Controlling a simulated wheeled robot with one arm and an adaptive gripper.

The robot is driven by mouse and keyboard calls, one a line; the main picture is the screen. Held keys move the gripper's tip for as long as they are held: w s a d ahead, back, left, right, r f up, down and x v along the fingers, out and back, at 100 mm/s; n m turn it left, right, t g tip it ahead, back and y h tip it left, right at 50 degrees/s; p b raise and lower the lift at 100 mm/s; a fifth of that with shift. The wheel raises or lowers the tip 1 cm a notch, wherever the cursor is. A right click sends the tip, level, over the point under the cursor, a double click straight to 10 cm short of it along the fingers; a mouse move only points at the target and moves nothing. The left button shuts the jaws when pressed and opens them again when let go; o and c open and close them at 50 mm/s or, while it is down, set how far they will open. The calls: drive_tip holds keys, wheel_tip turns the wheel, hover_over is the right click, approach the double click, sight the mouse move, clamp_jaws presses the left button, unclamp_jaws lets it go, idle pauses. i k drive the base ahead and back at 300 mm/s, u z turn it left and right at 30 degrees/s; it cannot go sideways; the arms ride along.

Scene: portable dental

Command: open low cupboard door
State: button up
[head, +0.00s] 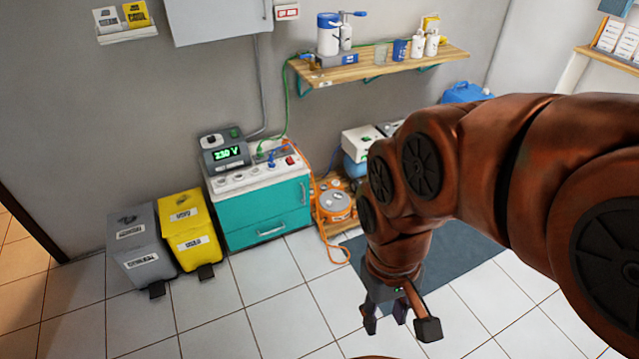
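The low cupboard (262,207) is a teal unit with a white top, standing against the back wall left of centre. A horizontal metal handle (271,231) sits low on its front. A second, upright handle (303,192) shows near its right edge. The front looks closed. My gripper (399,327) hangs pointing down at lower right, in front and to the right of the cupboard and apart from it. Its fingers are spread, with nothing seen between them.
Grey (140,252) and yellow (188,232) pedal bins stand left of the cupboard. An orange compressor (336,205) with a hose stands at its right. A wall shelf (400,63) hangs above. A dark mat (455,250) lies beneath my arm. The tiled floor in front is clear.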

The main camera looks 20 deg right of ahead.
sight(236, 213)
drive_tip(key=u, duration=0.25)
drive_tip(key=i, duration=0.9)
drive_tip(key=u, duration=0.65)
